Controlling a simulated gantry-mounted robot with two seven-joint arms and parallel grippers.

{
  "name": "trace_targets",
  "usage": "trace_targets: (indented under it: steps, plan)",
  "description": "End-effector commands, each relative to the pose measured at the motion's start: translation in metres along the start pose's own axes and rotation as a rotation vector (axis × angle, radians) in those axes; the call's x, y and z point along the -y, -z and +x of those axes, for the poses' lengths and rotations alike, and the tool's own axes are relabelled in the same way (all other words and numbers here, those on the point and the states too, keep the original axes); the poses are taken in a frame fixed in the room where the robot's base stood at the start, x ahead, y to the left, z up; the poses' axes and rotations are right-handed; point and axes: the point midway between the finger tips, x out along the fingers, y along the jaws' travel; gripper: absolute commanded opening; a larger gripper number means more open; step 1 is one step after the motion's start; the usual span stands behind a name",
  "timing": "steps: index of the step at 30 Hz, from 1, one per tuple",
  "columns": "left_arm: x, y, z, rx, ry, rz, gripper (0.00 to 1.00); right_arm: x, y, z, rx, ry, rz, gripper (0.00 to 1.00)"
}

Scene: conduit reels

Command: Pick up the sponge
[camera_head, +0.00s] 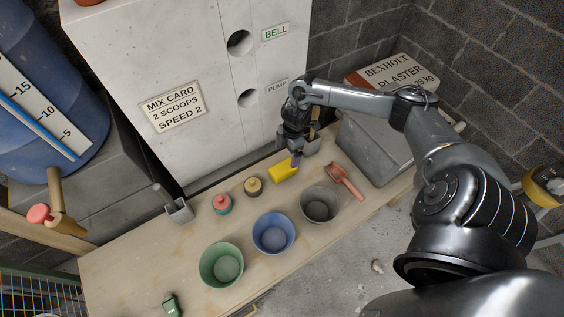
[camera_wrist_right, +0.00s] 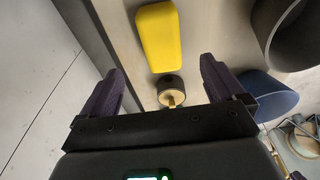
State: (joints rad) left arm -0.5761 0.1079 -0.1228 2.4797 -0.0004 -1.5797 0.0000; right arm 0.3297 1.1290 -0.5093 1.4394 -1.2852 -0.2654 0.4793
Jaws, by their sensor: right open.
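The sponge (camera_head: 284,171) is a yellow block lying on the wooden bench, near the wall panel. In the right wrist view the sponge (camera_wrist_right: 158,37) lies ahead of the fingers, in line with the gap between them. My right gripper (camera_head: 297,158) hangs over the sponge's right end in the head view. The gap between fingertips and sponge is hard to judge. My left gripper does not show.
Green (camera_head: 221,265), blue (camera_head: 273,233) and grey (camera_head: 320,204) bowls stand along the bench front. A red scoop (camera_head: 346,182) lies right of the sponge. A yellow-black knob (camera_head: 254,187) and a red-green one (camera_head: 222,204) stand to its left. A grey bin (camera_head: 372,150) is at right.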

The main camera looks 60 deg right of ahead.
Motion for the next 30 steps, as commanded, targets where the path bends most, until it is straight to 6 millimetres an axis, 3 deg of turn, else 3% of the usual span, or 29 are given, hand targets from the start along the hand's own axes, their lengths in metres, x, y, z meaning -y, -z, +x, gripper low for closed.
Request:
trace_targets:
  steps: [9, 19, 30]
  plan:
    - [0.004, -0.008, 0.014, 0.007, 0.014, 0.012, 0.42, 0.003, -0.001, 0.041, -0.001, 0.012, 0.003, 0.96]
    - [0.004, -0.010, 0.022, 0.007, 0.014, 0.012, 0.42, 0.001, -0.001, 0.062, -0.001, 0.010, 0.001, 0.96]
    - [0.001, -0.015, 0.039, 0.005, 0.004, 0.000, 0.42, -0.001, -0.002, 0.103, 0.000, 0.008, 0.002, 0.96]
